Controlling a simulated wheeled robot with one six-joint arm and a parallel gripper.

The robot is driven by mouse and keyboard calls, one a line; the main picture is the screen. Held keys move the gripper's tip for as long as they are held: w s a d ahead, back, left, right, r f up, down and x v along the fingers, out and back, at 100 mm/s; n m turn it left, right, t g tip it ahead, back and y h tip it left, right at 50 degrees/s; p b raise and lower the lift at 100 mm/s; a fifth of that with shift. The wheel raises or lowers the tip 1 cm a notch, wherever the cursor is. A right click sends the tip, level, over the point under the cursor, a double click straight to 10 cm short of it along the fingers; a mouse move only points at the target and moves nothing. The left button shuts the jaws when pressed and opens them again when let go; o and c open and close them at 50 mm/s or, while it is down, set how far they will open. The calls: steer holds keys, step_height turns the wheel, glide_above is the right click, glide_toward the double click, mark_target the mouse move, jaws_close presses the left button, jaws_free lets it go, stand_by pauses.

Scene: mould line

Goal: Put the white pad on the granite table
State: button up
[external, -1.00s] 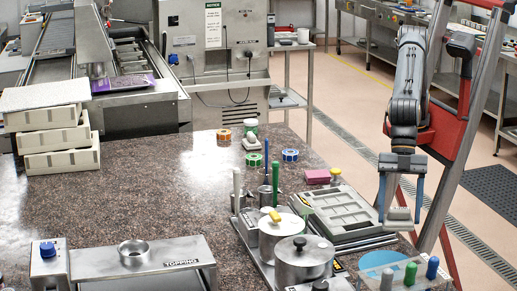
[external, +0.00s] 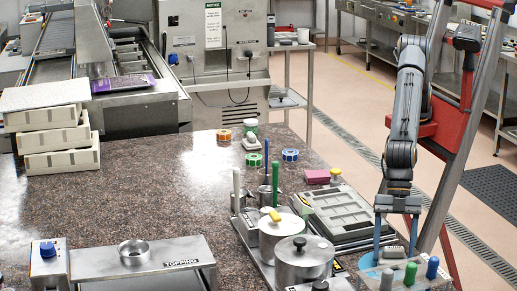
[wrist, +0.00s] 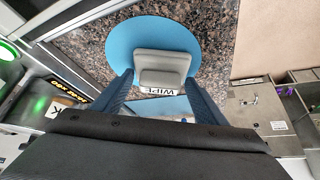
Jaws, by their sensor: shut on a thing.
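The pale grey-white pad (external: 394,253) is a small block with a raised top. In the wrist view the pad (wrist: 161,63) shows a "WIPE" label on its near side. My gripper (external: 395,258) is shut on it, with one blue finger at each side; the fingers also show in the wrist view (wrist: 158,80). The pad is over a blue disc (wrist: 125,42) on the granite table (external: 120,210). Whether it touches the disc I cannot tell. The disc (external: 368,262) is partly hidden by my gripper in the external view.
A tray with blue, green and grey-handled tools (external: 410,274) stands just in front of my gripper. A compartment tray (external: 345,212) and steel pots (external: 303,260) are to the left. Clear granite lies further left. The table's right edge is close by.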

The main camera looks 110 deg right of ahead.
steer(key=shift+f, duration=0.15)
steer(key=o, duration=1.2)
steer(key=shift+c, duration=0.2)
steer(key=shift+r, duration=0.35)
steer(key=b+v, duration=0.2)
steer(key=v, duration=0.9)
steer(key=shift+d+r+b, duration=0.2)
steer(key=shift+r+b, duration=0.05)
steer(key=shift+b, duration=0.1)
